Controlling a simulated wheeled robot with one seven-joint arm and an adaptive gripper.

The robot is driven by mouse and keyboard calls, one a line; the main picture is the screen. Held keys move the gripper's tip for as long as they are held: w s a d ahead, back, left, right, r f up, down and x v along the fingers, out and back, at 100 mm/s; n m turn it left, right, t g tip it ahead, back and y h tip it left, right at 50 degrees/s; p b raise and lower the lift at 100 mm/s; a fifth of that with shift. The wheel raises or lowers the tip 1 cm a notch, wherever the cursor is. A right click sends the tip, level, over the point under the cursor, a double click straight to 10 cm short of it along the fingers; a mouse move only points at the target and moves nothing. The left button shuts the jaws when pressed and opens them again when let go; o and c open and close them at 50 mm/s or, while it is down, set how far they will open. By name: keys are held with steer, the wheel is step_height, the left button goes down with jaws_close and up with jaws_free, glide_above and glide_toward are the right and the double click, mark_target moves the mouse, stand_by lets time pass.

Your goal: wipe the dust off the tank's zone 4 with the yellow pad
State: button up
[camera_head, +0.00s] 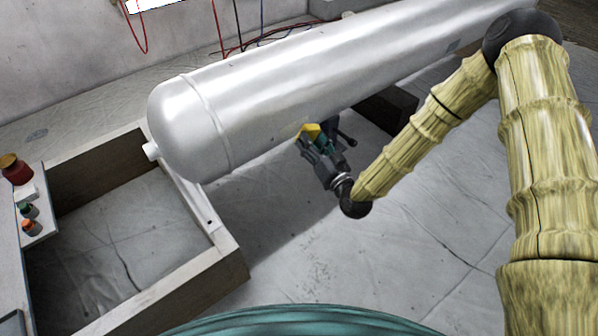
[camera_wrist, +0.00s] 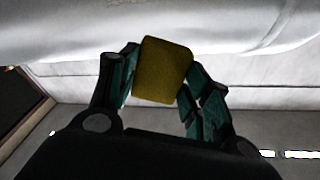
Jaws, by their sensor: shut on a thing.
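The tank (camera_head: 290,80) is a long pale grey cylinder with a domed left end, lying across the head view. Its underside (camera_wrist: 60,25) fills the top of the wrist view. My gripper (camera_head: 313,139) is at the tank's lower front side. It is shut on the yellow pad (camera_wrist: 163,70), which sits between the two fingers; the pad also shows in the head view (camera_head: 309,130). The pad's upper edge is at or very close to the tank surface; I cannot tell if it touches. No zone number is legible. A faint yellowish patch (camera_wrist: 185,10) shows on the tank above the pad.
A wooden frame (camera_head: 180,285) stands on the sheeted floor at left. A side ledge (camera_head: 40,225) holds a red jar (camera_head: 15,168) and small bottles. A dark block (camera_head: 388,106) is under the tank. Cables (camera_head: 240,45) hang behind it. The floor at front right is clear.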

steer(key=w+a+f+y+b, duration=0.1)
steer(key=a+f+b, duration=0.1)
steer(key=f+b, duration=0.2)
steer(key=w+a+f+g+y+b, duration=0.1)
steer(key=f+b, duration=0.4)
steer(key=f, duration=0.1)
steer(key=shift+w+a+f+m+g+y, duration=0.2)
steer(key=shift+w+a+m+g+y, duration=0.1)
steer(key=shift+a+m+y, duration=0.1)
steer(key=shift+w+b, duration=0.1)
steer(key=shift+b, duration=0.2)
steer(key=shift+b+x, duration=0.8)
steer(key=shift+x, duration=2.05)
steer(key=shift+x, duration=0.9)
steer(key=shift+d+r, duration=0.1)
steer(key=shift+w+d, duration=0.45)
steer(key=shift+d, duration=0.25)
steer(key=shift+w+d, duration=0.45)
steer(key=shift+d, duration=0.25)
steer(key=shift+w+d, duration=1.25)
steer(key=shift+d, duration=0.2)
